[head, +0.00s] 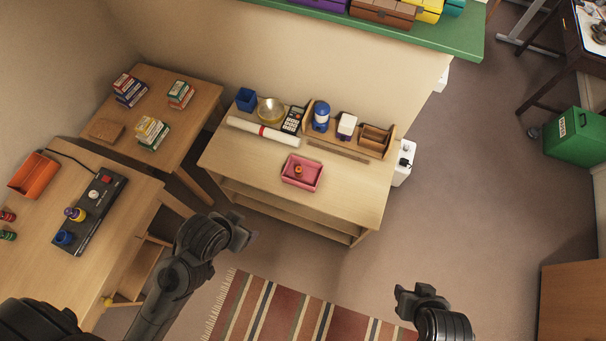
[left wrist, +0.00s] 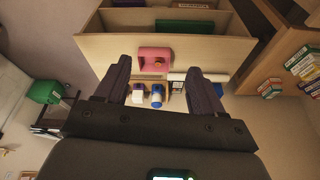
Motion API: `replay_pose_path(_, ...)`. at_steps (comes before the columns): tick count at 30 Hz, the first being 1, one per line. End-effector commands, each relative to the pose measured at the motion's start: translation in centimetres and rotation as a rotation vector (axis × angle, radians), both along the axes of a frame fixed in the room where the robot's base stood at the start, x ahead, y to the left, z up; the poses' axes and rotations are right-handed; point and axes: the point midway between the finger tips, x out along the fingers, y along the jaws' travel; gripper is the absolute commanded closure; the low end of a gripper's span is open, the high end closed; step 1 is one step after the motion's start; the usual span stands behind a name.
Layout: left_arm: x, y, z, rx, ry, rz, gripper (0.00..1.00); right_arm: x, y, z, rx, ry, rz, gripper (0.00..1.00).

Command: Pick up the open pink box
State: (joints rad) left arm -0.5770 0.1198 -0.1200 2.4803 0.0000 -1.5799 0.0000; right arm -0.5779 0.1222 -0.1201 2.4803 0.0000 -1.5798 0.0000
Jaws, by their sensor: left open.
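The open pink box (head: 316,180) sits upright on the bare front part of the wooden desk (head: 350,205). A small orange-brown object (head: 298,170) is inside it. The pink box also shows in the left wrist view (left wrist: 147,52), beyond the fingers. My left gripper (head: 247,236) is in front of the desk, to the lower left of the box and apart from it. In the left wrist view this gripper (left wrist: 159,78) is open, with nothing between its fingers. My right gripper (head: 418,293) is farther to the lower right, away from the desk; its jaws are unclear.
A wooden organizer (head: 376,138) is at the back right. The desk top around the box is clear. A striped rug (head: 290,310) lies on the floor.

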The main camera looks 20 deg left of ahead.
Motion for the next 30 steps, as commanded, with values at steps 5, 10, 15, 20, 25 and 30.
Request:
replay_pose_path(5,-0.1,0.0,-0.1,0.000,0.003,0.000,0.42,-0.2,0.1,-0.1,0.004,0.005,-0.003,0.57)
replay_pose_path(10,-0.1,0.0,-0.1,0.000,0.003,0.000,0.67,-0.2,0.1,-0.1,0.007,0.005,-0.005,0.57)
replay_pose_path(15,-0.1,0.0,-0.1,0.001,0.004,0.000,0.67,-0.2,0.1,-0.1,0.006,0.005,-0.004,0.57)
replay_pose_path(20,0.0,0.0,-0.1,-0.005,-0.005,0.011,0.67,-0.2,0.1,-0.1,0.006,0.005,-0.004,0.57)
replay_pose_path(25,2.3,-0.7,0.8,-0.033,-0.133,0.012,0.67,-0.2,0.1,-0.1,0.002,0.004,-0.002,0.57)
replay_pose_path(30,5.9,-3.6,0.3,-0.100,-0.348,-0.075,0.67,-0.1,-0.2,-0.1,-0.008,0.003,0.004,0.57)
